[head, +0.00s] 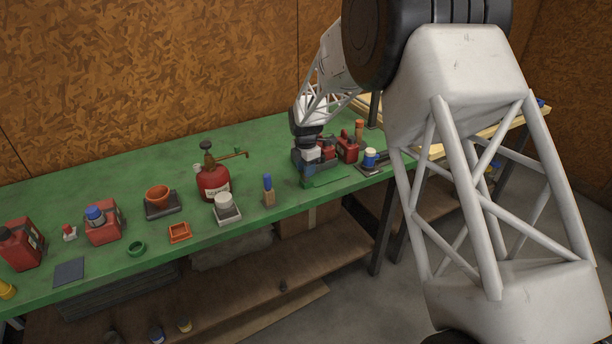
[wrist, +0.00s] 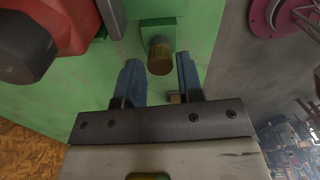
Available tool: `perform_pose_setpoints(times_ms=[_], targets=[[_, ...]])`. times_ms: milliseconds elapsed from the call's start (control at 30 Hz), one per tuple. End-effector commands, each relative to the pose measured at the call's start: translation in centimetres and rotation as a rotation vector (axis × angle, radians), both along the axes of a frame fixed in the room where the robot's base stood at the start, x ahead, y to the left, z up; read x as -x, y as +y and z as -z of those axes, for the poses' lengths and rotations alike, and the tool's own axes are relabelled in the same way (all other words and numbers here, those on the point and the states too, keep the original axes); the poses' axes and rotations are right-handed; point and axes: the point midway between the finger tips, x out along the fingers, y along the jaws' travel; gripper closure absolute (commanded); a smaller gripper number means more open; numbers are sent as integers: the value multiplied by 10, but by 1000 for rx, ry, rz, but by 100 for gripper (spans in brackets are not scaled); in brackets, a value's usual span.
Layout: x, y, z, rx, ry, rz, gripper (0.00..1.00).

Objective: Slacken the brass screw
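The brass screw (wrist: 160,55) shows in the wrist view as a ribbed cylindrical head in front of a green block (wrist: 158,28). My gripper (wrist: 159,62) is open, with one blue finger to the left of the screw head and one to the right. Gaps show on both sides, so the fingers do not appear to touch it. The screw head lies around fingertip level. In the head view my gripper (head: 312,155) is low over the right part of the green bench, and I cannot make out the screw there.
A red container (wrist: 30,40) is close on the left in the wrist view. Red jerrycans (head: 347,147) and a blue-capped jar (head: 370,158) stand right of my gripper. A wooden block with a blue top (head: 268,190) and a red oil can (head: 213,180) stand left on the green bench (head: 120,190).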

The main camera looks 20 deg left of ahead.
Motion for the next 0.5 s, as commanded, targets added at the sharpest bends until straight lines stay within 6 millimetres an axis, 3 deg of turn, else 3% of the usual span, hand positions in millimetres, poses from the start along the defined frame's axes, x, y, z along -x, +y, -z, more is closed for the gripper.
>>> perform_pose_setpoints(times_ms=[500], targets=[[0,0,-19,0,0,0,66]])
